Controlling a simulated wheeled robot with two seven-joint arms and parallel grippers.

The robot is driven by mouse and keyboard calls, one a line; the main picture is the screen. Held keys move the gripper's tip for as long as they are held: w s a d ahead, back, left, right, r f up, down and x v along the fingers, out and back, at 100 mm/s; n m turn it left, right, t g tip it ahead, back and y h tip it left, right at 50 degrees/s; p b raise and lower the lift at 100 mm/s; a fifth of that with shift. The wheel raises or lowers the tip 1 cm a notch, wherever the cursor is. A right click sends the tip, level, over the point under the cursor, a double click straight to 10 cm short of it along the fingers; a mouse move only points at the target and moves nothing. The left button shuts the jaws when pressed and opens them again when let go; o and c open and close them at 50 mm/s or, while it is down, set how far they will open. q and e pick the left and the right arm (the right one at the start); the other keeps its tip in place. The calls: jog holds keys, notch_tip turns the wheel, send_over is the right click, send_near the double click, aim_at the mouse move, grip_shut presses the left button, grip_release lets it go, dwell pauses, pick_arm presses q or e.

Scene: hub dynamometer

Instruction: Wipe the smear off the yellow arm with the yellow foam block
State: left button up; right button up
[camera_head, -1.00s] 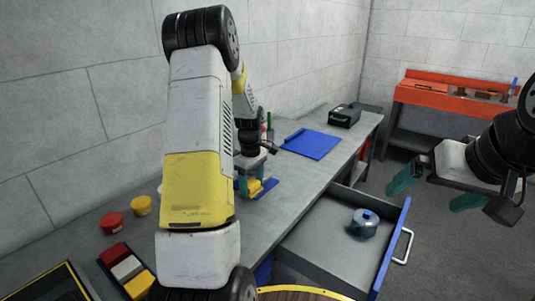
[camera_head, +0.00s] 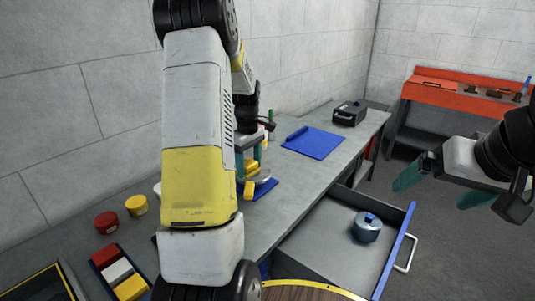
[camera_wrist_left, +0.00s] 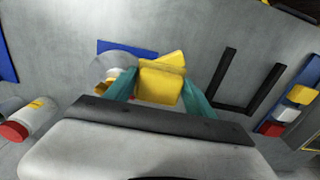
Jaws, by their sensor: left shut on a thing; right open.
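My left gripper (camera_head: 251,160) is shut on the yellow foam block (camera_head: 252,167), over the back half of the bench. The block also shows between the teal fingers in the left wrist view (camera_wrist_left: 158,86). Just below it in the head view is the yellow arm (camera_head: 249,190), beside a grey round part on a blue plate (camera_head: 266,187). In the wrist view a yellow piece shows behind the block, partly hidden; I cannot tell if they touch. I cannot make out the smear. My right gripper (camera_head: 438,185) is open and empty, right of the drawer.
An open drawer (camera_head: 318,245) holds a metal pot (camera_head: 367,227). On the bench are a blue mat (camera_head: 314,143), a black case (camera_head: 349,113), red (camera_head: 106,222) and yellow (camera_head: 136,205) round pieces and a tray of coloured blocks (camera_head: 118,272). My left arm hides the bench's middle.

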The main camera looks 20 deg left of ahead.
pick_arm(q)
jog(key=shift+r, duration=1.25)
